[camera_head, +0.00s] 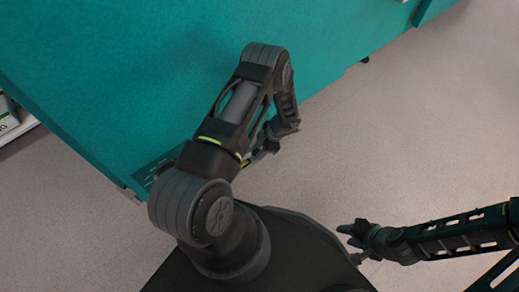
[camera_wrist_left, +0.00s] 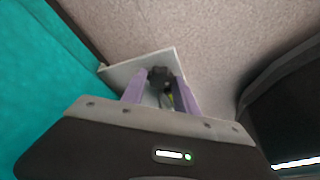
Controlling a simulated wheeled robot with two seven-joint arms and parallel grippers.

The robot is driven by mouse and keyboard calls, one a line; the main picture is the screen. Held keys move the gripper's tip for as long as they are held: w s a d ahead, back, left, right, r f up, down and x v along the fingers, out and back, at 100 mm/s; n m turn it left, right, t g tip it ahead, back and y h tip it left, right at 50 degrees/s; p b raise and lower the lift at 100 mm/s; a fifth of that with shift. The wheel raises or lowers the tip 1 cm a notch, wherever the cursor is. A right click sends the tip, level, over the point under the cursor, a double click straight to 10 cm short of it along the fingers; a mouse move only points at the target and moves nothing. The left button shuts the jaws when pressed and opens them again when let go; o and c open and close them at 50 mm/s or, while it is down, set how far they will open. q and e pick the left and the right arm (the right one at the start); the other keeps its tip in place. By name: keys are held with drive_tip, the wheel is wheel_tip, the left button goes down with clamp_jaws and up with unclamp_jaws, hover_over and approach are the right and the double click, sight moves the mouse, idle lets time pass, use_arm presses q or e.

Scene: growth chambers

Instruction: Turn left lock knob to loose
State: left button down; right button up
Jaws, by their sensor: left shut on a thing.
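The lock knob (camera_wrist_left: 160,75) is black and shows in the left wrist view, in front of a pale plate (camera_wrist_left: 118,74). The purple fingers of my left gripper (camera_wrist_left: 161,88) stand on both sides of it and are shut on it. In the head view my left gripper (camera_head: 262,150) is partly hidden behind my own arm, beside the teal chamber's face, and the knob is hidden there. My right gripper (camera_head: 352,236) is at the lower right, over the floor, away from the chamber. Its fingers are too small to tell open from shut.
A large teal chamber panel (camera_head: 130,70) fills the upper left of the head view. A white labelled thing (camera_head: 8,115) stands at the far left edge. The pale speckled floor (camera_head: 430,120) on the right is clear.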

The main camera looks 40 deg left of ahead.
use_arm(q)
drive_tip(key=shift+w+a+f+n+b, duration=0.1)
drive_tip(key=shift+f+n+b, duration=0.2)
drive_tip(key=shift+n+b, duration=0.6)
drive_tip(key=shift+r+n+g+h, duration=0.3)
drive_tip(key=shift+n+g, duration=0.2)
drive_tip(key=shift+n, duration=0.1)
drive_tip(key=c, duration=0.9)
unclamp_jaws()
drive_tip(key=p+v, duration=0.2)
drive_tip(key=v, duration=0.5)
drive_tip(key=shift+r, duration=0.4)
